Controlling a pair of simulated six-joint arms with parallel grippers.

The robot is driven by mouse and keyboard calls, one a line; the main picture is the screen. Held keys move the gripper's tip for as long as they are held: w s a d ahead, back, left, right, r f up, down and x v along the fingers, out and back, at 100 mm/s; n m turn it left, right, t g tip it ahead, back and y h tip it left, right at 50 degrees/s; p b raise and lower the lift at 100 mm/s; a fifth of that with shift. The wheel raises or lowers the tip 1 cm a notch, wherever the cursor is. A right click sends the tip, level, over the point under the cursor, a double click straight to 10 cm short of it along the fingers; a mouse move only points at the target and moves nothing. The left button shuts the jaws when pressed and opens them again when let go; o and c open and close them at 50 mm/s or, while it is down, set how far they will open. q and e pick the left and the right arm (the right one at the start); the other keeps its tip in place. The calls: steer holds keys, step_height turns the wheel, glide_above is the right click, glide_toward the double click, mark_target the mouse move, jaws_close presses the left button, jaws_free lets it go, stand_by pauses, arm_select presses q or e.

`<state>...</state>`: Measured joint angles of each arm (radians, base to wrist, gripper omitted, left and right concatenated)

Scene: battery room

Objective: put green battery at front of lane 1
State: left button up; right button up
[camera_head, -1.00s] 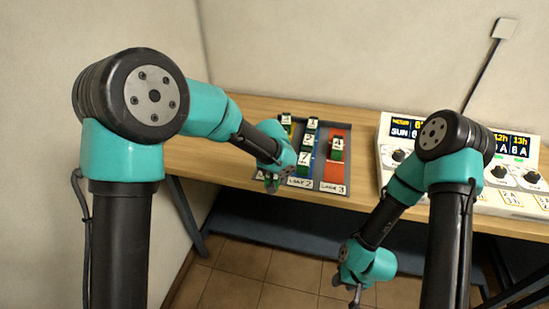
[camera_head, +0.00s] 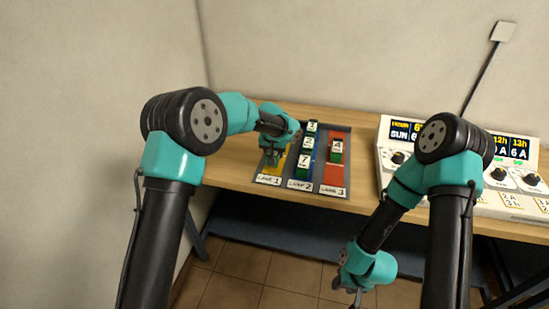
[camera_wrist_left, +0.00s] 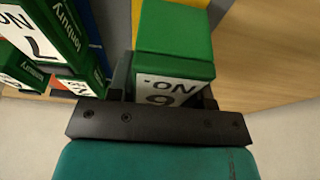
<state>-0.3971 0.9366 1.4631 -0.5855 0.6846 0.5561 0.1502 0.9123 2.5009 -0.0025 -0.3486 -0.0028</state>
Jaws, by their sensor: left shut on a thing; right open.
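My left gripper (camera_head: 272,156) is over the yellow strip of lane 1 (camera_head: 276,168), back from its front label. It is shut on a green battery (camera_wrist_left: 175,45) with a white number label, seen close up in the left wrist view. In the head view the gripper mostly hides this battery. I cannot tell whether it rests on the lane or is held above it. The front of lane 1 by its label is bare. My right gripper (camera_head: 356,293) is open and empty, low in front of the table.
Several green batteries stand in lane 2 (camera_head: 300,184), the frontmost marked 7 (camera_head: 304,161). One marked 4 (camera_head: 337,150) stands in lane 3 (camera_head: 334,176). A control panel (camera_head: 386,159) with displays and knobs is to the right. The wooden table (camera_head: 223,172) is clear left of the rack.

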arm_select(q)
steer(key=shift+w, duration=0.2)
steer(key=shift+w+f, duration=0.1)
steer(key=shift+f, duration=1.6)
steer(key=shift+f, duration=0.15)
steer(key=o, duration=1.3)
